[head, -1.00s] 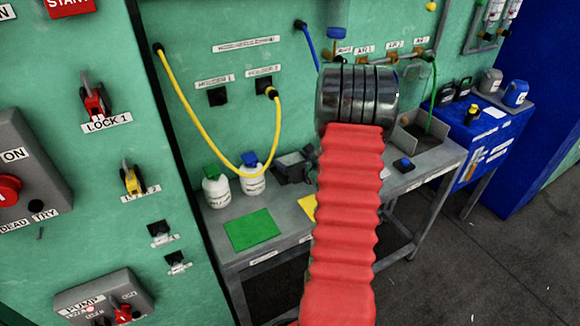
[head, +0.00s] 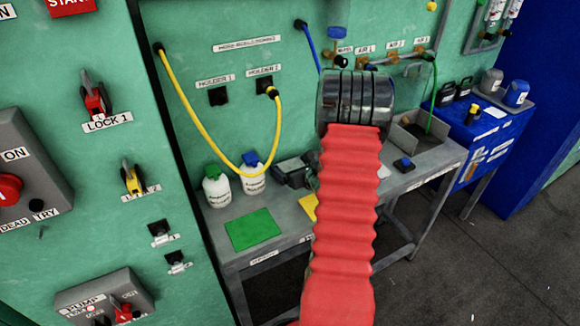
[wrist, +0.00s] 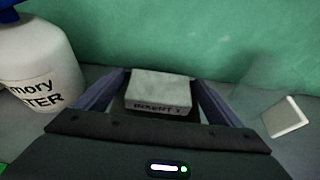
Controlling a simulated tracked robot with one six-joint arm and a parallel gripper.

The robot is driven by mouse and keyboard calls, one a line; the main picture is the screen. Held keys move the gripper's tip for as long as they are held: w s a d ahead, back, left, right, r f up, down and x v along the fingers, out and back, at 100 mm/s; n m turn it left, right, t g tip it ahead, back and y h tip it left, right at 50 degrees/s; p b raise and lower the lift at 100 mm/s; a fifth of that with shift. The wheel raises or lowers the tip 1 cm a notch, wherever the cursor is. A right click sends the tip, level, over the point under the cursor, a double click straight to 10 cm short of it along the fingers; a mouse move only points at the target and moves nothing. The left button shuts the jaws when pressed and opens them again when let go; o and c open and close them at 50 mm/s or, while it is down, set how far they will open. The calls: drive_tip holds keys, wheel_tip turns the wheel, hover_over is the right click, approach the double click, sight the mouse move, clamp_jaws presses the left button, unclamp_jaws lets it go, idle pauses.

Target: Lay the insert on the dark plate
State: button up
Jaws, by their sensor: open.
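A pale grey block (wrist: 158,90) with a partly legible label, which I take as the insert, lies between the fingers of my gripper (wrist: 160,76) in the wrist view. My gripper is open, with a dark finger on each side of the block. A dark surface shows just below the block's front edge, but I cannot tell whether it is the dark plate. In the head view my red-sleeved arm hides most of this spot, and a dark shape shows beside the blue-capped bottle.
The white bottle with a blue cap (head: 252,175) stands close left of my gripper, beside a green-capped bottle (head: 216,186). A green mat (head: 252,229) and yellow mat (head: 308,207) lie on the grey bench. The green wall rises close behind. A small pale plate (wrist: 285,116) lies right.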

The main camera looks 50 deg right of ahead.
drive_tip(key=shift+r, duration=0.15)
drive_tip(key=v, duration=1)
drive_tip(key=shift+s+r, duration=0.1)
drive_tip(key=shift+s, duration=0.15)
drive_tip(key=shift+s+a+r, duration=0.2)
drive_tip(key=shift+s+r, duration=0.05)
drive_tip(key=shift+s, duration=0.4)
